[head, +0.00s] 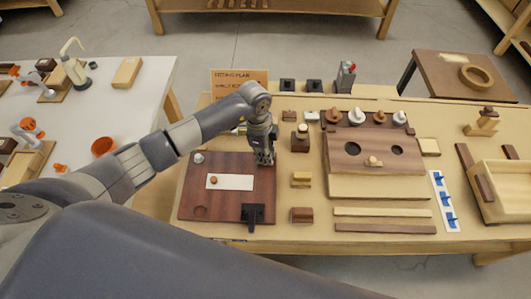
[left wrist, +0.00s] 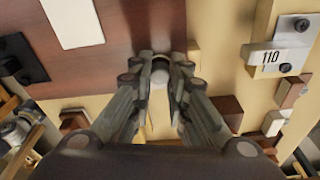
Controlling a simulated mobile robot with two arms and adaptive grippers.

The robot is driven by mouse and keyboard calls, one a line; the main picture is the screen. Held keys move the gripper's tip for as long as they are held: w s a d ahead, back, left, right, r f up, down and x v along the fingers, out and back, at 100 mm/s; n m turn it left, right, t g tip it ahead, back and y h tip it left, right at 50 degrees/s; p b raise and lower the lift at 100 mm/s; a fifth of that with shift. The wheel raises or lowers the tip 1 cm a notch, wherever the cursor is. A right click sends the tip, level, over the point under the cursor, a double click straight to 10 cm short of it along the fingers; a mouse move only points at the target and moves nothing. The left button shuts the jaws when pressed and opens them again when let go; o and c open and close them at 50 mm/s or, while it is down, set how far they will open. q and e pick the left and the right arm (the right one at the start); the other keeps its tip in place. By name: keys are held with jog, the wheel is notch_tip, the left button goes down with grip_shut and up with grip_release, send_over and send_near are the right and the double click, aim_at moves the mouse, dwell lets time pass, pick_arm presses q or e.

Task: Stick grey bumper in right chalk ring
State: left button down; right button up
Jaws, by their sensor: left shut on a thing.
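My left gripper (head: 265,158) is over the upper right corner of a dark red-brown panel (head: 235,205). In the left wrist view its fingers (left wrist: 160,72) are shut on a small, round, light grey bumper (left wrist: 160,76), at the panel's edge. I cannot tell whether the bumper touches the panel. The fingers hide this corner in the head view, and no right chalk ring can be made out. Another light grey bumper (head: 198,158) sits at the panel's upper left corner. My right gripper is not in view.
On the panel are a white strip (head: 240,183) with a brown knob (head: 213,180) and a black bracket (head: 253,214). Small wooden blocks (head: 301,180) stand close to its right. A wooden cabinet front (head: 350,187) is farther right. A sign (head: 228,80) stands behind.

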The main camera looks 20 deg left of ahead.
pick_arm(q)
jog(key=shift+f, duration=0.35)
jog(key=shift+s+f, duration=0.15)
jog(key=shift+s, duration=0.05)
dwell(1.3)
dwell(0.5)
jog(key=c, duration=1.5)
grip_release()
jog(key=shift+o, duration=0.2)
jog(key=shift+w, duration=0.1)
jog(key=o, duration=0.4)
